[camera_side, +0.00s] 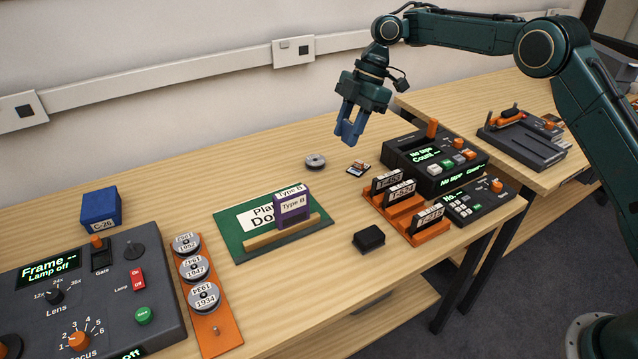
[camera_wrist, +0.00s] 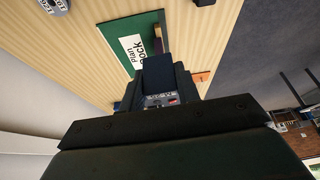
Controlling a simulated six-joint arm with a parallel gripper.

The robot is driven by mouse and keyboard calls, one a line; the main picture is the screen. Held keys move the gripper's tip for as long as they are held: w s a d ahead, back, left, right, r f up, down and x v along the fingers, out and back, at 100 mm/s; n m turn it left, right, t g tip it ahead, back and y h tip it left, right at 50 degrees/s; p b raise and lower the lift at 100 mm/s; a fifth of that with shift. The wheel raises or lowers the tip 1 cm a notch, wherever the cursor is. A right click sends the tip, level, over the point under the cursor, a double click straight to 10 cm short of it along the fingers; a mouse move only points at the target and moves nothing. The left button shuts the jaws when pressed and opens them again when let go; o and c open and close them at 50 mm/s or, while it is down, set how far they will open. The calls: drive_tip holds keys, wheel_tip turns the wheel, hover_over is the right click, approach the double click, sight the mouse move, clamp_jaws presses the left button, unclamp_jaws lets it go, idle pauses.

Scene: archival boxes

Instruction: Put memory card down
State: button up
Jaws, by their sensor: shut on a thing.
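My gripper (camera_side: 349,132) hangs above the table, pointing down, with its blue fingers close together. In the wrist view, a small dark piece with a pale printed label and a red spot (camera_wrist: 160,101), which I take for the memory card, shows at the gripper (camera_wrist: 157,78). My gripper is shut on it; the fingers hide much of it. In the side view I cannot make out the held card. A small dark flat item with a pale and orange top (camera_side: 358,169) lies on the table just below the gripper, apart from the fingertips.
A green mat (camera_side: 232,238) carries a purple "Type B" box (camera_side: 292,207). A grey reel (camera_side: 315,160) and a small black box (camera_side: 368,238) are nearby. Orange racked cassettes (camera_side: 432,228) and a dark console (camera_side: 440,165) stand right. Bare wood lies around the reel.

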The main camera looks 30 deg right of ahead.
drive_tip(key=s+a, duration=0.7)
drive_tip(key=a, duration=0.5)
drive_tip(key=s+a, duration=0.7)
drive_tip(key=a, duration=0.6)
drive_tip(key=shift+m, duration=0.4)
wheel_tip(320, 180, down, 16)
drive_tip(key=shift+w+d+r, duration=0.1)
drive_tip(key=shift+r, duration=0.1)
drive_tip(key=shift+f, duration=2.1)
drive_tip(key=shift+f, duration=0.2)
drive_tip(key=o, duration=1)
drive_tip(key=shift+c, duration=0.2)
drive_tip(key=shift+r, duration=0.15)
